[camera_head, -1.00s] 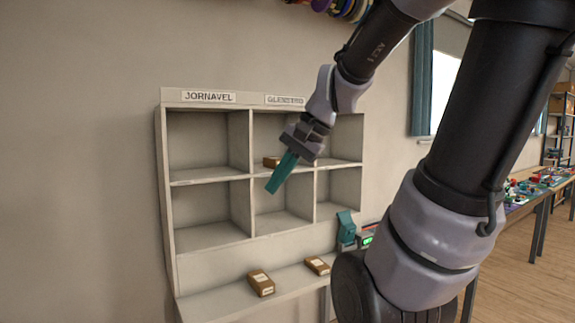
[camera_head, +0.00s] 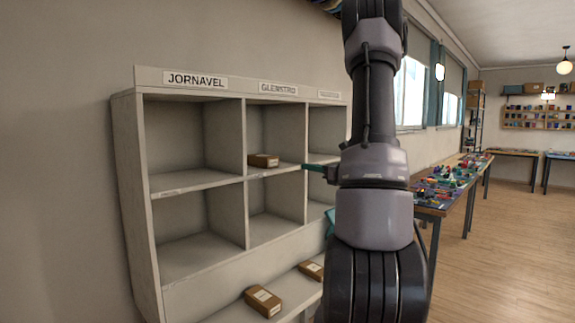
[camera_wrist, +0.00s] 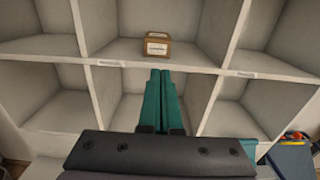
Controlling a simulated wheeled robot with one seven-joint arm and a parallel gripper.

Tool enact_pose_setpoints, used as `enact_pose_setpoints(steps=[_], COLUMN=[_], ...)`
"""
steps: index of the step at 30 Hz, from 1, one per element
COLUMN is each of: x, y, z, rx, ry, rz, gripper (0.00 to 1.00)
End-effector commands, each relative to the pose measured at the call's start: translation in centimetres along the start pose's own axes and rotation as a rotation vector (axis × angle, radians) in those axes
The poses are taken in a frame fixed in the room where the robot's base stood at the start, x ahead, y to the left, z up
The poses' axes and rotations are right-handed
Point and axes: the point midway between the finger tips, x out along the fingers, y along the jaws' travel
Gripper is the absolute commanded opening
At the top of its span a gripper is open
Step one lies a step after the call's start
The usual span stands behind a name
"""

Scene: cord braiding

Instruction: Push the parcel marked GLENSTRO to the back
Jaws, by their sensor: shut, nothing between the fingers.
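A small brown parcel (camera_head: 263,160) sits in the upper middle compartment of the shelf (camera_head: 123,180), under the label GLENSTRO (camera_head: 278,89). It stands near the front edge of that compartment. In the wrist view the parcel (camera_wrist: 157,46) shows a white label too small to read. My gripper (camera_head: 306,167) has teal fingers, shut and empty. In the wrist view its fingertips (camera_wrist: 160,72) are just below and in front of the parcel, apart from it as far as I can tell. My arm hides part of the right column of compartments.
Two more brown parcels, one nearer (camera_head: 263,301) and one farther (camera_head: 311,270), lie on the ledge below the compartments. The other visible compartments look empty. A long table (camera_head: 452,190) with coloured items stands at the right, with open floor beside it.

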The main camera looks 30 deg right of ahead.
Motion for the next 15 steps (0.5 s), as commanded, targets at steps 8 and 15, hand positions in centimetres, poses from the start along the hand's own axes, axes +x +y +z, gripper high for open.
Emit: enact_pose_setpoints(steps=[8, 15], x=[5.0, 10.0], y=[0.3, 0.4], z=[0.0, 0.0], rx=[-0.003, -0.004], ry=[0.001, 0.001], rz=[0.009, 0.009], gripper=[0.00, 0.00])
